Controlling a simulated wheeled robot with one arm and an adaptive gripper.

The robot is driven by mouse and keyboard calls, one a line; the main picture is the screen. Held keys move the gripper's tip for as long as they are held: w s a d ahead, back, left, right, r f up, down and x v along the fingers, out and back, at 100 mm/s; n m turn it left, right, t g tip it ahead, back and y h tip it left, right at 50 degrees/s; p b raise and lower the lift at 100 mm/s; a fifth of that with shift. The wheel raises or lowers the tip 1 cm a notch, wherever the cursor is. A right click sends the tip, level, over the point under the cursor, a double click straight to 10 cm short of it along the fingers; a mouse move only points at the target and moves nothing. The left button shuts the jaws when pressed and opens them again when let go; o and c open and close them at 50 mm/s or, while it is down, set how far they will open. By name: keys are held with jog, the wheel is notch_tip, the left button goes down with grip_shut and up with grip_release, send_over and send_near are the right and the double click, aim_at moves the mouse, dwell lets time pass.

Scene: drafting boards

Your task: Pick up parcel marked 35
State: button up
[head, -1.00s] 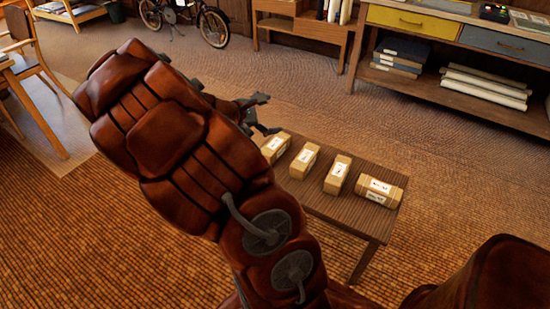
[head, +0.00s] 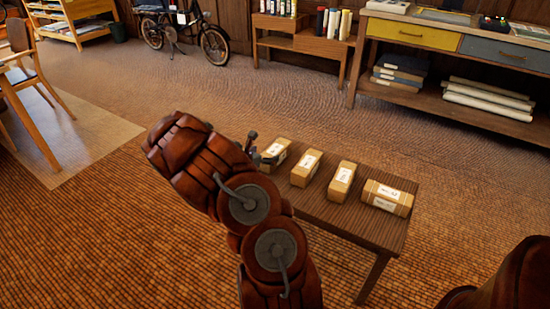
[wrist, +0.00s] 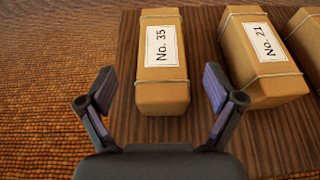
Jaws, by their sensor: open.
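The parcel marked No. 35 (wrist: 162,85) is a tan box with a white label and string, lying on the left end of a low wooden table. In the wrist view it lies straight ahead, between the lines of my open fingers. My gripper (wrist: 158,95) is open and empty, its fingertips near the parcel's close end; I cannot tell whether they touch it. In the head view the same parcel (head: 276,152) is the leftmost of the row, and my gripper (head: 258,150) is beside it, partly hidden by my arm.
The parcel marked No. 21 (wrist: 268,80) lies close on the right. Two more parcels (head: 342,182) (head: 387,198) lie further right on the table (head: 345,222). A shelf unit (head: 450,85) and a bicycle (head: 190,35) stand far behind. The carpet left of the table is clear.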

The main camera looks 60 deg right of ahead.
aim_at(274, 150)
jog(key=shift+b+x, duration=0.6)
jog(key=shift+x, duration=2.4)
jog(key=shift+s+r, duration=0.1)
jog(key=shift+c, duration=0.2)
jog(key=c, duration=1.6)
